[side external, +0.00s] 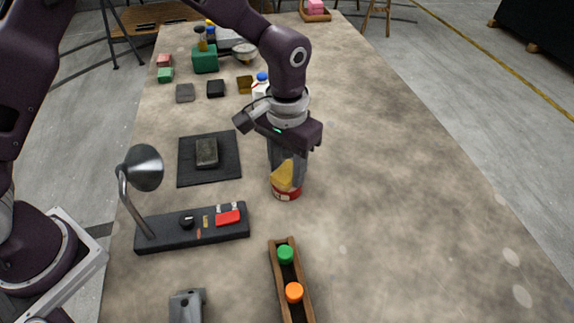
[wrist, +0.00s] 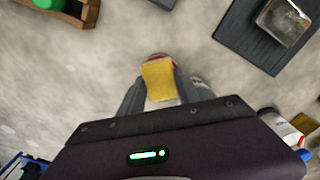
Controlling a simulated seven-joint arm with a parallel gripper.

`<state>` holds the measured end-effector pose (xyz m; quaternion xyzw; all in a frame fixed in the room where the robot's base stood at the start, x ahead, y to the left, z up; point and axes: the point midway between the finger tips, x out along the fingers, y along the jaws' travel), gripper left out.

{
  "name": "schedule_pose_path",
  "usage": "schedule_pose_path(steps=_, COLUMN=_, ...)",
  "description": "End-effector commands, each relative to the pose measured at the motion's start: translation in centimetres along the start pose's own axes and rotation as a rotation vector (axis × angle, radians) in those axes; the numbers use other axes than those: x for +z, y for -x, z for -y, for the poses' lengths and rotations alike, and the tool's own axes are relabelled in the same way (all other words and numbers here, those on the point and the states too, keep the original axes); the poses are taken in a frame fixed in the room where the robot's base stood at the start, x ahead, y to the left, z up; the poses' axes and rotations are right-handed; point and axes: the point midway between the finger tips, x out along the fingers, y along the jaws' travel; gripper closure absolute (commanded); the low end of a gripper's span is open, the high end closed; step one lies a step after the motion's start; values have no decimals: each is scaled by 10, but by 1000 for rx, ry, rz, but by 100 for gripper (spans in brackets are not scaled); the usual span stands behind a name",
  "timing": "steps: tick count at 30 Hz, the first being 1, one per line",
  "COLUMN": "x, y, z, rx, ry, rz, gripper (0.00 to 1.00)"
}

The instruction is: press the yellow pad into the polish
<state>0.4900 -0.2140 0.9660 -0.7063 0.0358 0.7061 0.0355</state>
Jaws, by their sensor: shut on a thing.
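A lamp (side external: 144,168) on a black base stands nearer left. A wooden rack (side external: 272,253) with green and orange knobs is in front. The table's right side is clear.

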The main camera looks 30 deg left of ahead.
Motion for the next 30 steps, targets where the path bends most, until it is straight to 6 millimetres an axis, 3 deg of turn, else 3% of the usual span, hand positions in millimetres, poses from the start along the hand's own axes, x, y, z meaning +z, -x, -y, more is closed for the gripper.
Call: schedule_pose_path(steps=30, x=0, y=-9, z=0, rx=0, ry=0, rz=1, gripper=93)
